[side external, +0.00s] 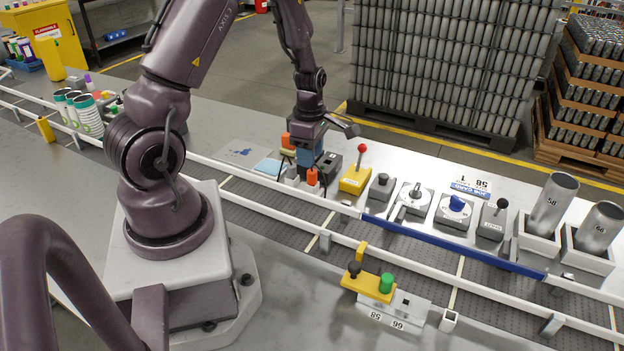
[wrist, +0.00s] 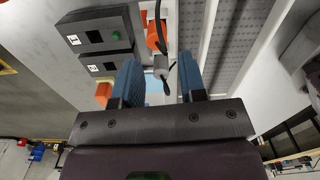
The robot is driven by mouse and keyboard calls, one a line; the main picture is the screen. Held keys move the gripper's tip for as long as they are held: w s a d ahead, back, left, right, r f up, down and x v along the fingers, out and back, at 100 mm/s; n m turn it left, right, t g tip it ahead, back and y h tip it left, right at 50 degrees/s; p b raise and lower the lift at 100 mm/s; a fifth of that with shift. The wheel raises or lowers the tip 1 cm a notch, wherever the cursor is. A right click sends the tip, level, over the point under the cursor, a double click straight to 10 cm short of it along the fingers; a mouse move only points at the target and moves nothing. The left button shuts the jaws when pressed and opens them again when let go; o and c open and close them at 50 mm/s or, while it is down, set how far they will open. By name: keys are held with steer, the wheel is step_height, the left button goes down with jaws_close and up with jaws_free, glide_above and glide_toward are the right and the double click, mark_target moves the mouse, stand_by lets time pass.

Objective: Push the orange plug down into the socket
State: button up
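An orange plug (side external: 312,177) stands on a small light block below my gripper in the side view. In the wrist view an orange body (wrist: 153,38), with a grey piece and black cable at its near end, shows at and beyond the fingertips. My gripper (side external: 310,160) has blue fingers, and in the wrist view (wrist: 161,75) they stand apart with a gap around the grey piece. I see no clear contact. A second orange piece (side external: 287,140) is left of the gripper, partly hidden. Dark socket boxes (wrist: 95,36) carry number labels; one has a green spot. Whether the plug is seated is unclear.
A yellow box with a red-knobbed lever (side external: 357,177) stands right of my gripper. Several grey control blocks and two can holders (side external: 540,234) continue rightward. A light-blue sheet (side external: 267,167) lies to the left. A white rail and conveyor run along the front.

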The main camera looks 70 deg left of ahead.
mark_target(312, 171)
steer(key=shift+w+f, duration=0.15)
steer(key=shift+f, duration=1.4)
steer(key=shift+w+f, duration=0.1)
steer(key=shift+f, duration=1.4)
steer(key=c, duration=0.7)
